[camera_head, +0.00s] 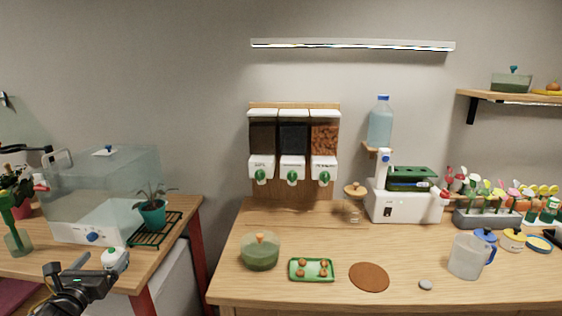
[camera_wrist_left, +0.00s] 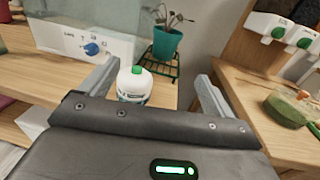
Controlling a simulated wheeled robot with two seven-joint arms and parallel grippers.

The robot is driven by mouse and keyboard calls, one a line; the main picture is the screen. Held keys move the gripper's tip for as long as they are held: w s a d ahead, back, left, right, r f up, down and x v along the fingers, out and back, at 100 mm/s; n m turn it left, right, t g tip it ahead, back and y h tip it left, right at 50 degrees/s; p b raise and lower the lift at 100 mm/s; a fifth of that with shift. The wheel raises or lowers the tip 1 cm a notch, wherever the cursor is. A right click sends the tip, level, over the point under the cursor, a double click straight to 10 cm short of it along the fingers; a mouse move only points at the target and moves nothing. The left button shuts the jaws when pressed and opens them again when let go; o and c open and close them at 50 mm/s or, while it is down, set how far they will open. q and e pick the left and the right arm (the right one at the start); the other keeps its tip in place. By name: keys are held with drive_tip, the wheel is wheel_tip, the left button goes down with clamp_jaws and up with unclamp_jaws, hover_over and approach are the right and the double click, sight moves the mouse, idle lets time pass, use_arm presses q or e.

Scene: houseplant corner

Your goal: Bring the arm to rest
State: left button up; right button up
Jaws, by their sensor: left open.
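My left gripper (camera_head: 98,268) reaches in from the lower left of the head view, over the front of the left table. It is open. In the left wrist view its two fingers (camera_wrist_left: 157,72) are spread wide. A small white bottle with a green cap (camera_wrist_left: 134,84) stands beyond or between them, nearer the left finger, with a clear gap to the right finger. In the head view the bottle (camera_head: 116,257) shows just past the gripper, its lower part partly covered. I cannot tell its exact depth from the fingers. My right gripper is not in view.
A clear tank with a blue knob (camera_head: 92,237) and a potted plant (camera_head: 153,213) on a green rack (camera_head: 160,232) stand behind the bottle. A gap separates the left table from the right table (camera_head: 225,290), which holds a green jar (camera_head: 260,252) and green tray (camera_head: 311,279).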

use_arm(q)
drive_tip(key=s+d+f+n+g+h, duration=0.1)
drive_tip(key=s+d+f+n+g, duration=0.2)
drive_tip(key=s+d+f+n, duration=0.35)
drive_tip(key=s+d+f+n+g, duration=0.3)
drive_tip(key=d+f+n, duration=0.45)
drive_tip(key=f, duration=0.35)
drive_tip(key=s+d+f+n+g+h, duration=0.1)
drive_tip(key=s+d+f+n+g, duration=0.2)
drive_tip(key=s+n, duration=0.35)
drive_tip(key=s+d+f+n+g, duration=0.2)
drive_tip(key=s+d+n, duration=0.3)
drive_tip(key=s, duration=0.3)
drive_tip(key=s+d+f+n+g+h, duration=0.1)
drive_tip(key=s+d+f+n+g, duration=0.2)
drive_tip(key=s+n, duration=0.35)
drive_tip(key=s+f+g, duration=0.2)
drive_tip(key=s+f, duration=0.1)
drive_tip(key=f, duration=2.3)
drive_tip(key=s+a+f, duration=0.3)
drive_tip(key=s+f, duration=1.2)
drive_tip(key=shift+s+g, duration=0.3)
drive_tip(key=shift+s, duration=0.05)
